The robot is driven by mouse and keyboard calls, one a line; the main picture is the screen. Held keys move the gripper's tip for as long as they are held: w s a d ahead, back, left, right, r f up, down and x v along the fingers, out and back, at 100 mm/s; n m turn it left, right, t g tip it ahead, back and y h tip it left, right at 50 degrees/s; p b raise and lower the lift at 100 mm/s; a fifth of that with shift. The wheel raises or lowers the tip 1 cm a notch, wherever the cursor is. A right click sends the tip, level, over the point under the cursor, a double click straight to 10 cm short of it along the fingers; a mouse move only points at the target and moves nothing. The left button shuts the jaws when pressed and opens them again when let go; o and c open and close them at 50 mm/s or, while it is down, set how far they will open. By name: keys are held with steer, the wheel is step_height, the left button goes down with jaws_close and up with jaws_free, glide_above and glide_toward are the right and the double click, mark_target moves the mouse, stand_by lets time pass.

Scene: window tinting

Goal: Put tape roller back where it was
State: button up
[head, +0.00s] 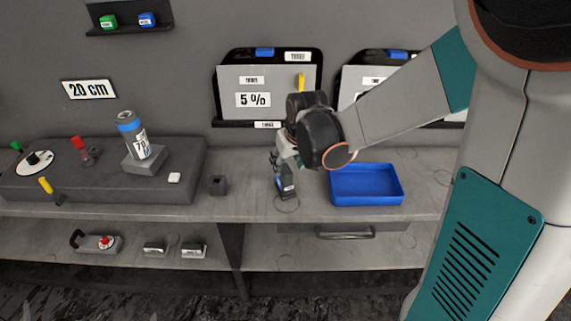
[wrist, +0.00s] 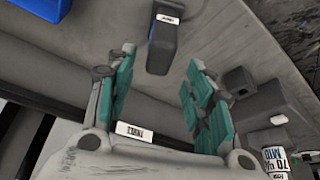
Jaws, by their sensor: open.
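No object can be told for certain as the tape roller. A dark upright block with a white label (head: 287,187) stands on the bench by a faint ring mark, just below my gripper (head: 281,162). In the wrist view the same dark block (wrist: 162,42) is beyond the gap between the fingertips; its label is too small to read. My gripper is open in the wrist view (wrist: 161,62), with its teal-padded fingers apart and nothing held between them. Whether a finger touches the block cannot be told.
A blue tray (head: 367,200) lies right of the block. A small dark holder (head: 218,185) stands to its left. A raised grey platform (head: 100,182) carries a blue-topped canister (head: 132,135). A "5 %" board (head: 290,105) stands behind. A handled device (head: 96,242) lies on the lower shelf.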

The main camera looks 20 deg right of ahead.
steer(key=s+r+t, duration=0.1)
steer(key=s+r, duration=0.5)
steer(key=s, duration=0.4)
steer(key=s+r+m+t, duration=0.1)
steer(key=s+r, duration=0.5)
steer(key=s, duration=0.4)
steer(key=shift+s+r+t, duration=0.3)
steer(key=shift+s+r, duration=0.1)
steer(key=shift+a, duration=0.1)
